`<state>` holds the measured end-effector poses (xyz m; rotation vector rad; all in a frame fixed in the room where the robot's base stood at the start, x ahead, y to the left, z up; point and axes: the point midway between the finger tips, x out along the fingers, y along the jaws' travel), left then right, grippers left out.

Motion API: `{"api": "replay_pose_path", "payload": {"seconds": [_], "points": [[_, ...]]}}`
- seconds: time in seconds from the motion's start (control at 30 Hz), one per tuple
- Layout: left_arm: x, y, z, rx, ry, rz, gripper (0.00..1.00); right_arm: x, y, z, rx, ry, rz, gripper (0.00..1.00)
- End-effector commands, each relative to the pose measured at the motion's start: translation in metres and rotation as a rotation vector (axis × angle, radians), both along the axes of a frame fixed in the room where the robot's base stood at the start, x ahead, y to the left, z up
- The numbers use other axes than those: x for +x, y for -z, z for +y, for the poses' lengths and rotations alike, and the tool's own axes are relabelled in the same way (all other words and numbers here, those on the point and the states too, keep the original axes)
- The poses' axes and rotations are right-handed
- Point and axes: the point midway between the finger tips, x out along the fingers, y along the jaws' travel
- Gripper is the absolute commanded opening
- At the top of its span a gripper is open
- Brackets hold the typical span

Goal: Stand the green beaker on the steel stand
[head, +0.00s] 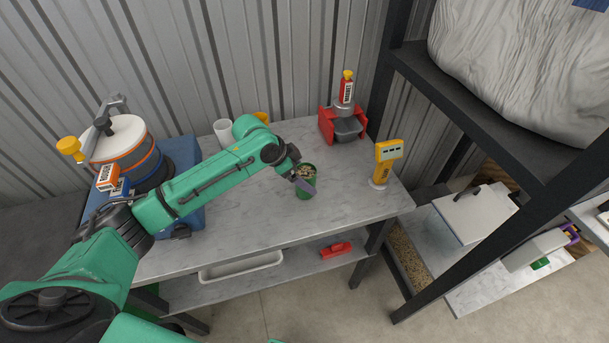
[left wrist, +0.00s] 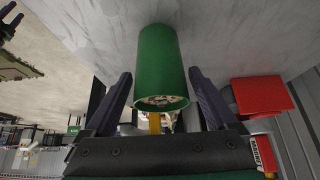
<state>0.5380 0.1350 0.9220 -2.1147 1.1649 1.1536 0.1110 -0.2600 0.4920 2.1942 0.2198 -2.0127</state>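The green beaker (head: 308,190) stands upright on the grey table, with pale, grainy contents at its mouth. My left gripper (head: 303,180) is at the beaker, one purple finger crossing in front of it. In the left wrist view, the beaker (left wrist: 160,62) lies between the two fingers of the open left gripper (left wrist: 161,75), with narrow gaps beside it. A grey metal-looking piece (head: 347,127) sits in a red holder at the table's back right; I cannot tell whether it is the steel stand. My right gripper is not in view.
A red bottle (head: 346,90) with a yellow cap rises above the red holder (head: 326,120). A yellow meter (head: 386,154) stands at the right edge. White (head: 222,132) and yellow cups are behind my arm. A blue machine (head: 182,150) fills the left. The table's front middle is clear.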

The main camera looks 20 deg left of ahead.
Motion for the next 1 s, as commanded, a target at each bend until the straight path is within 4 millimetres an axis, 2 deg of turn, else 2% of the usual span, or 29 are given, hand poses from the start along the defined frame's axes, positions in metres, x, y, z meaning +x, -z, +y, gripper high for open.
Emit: {"api": "replay_pose_path", "payload": {"seconds": [0.23,0.33,0.47,0.7,0.83,1.0], "points": [[0.000,-0.002,0.000,0.000,0.000,0.000,1.00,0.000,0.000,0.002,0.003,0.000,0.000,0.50],[-0.001,-0.008,0.005,0.001,-0.001,-0.001,1.00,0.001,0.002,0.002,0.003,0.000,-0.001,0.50],[-0.010,-0.031,0.018,0.003,-0.001,-0.004,1.00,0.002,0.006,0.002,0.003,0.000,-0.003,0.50],[-0.028,-0.085,0.047,0.002,-0.002,-0.003,1.00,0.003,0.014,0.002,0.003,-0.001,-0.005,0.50],[-0.034,-0.100,0.054,0.000,0.000,0.000,1.00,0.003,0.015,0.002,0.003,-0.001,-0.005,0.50],[-0.035,-0.104,0.055,0.000,-0.001,0.000,1.00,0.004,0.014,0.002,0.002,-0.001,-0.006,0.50]]}}
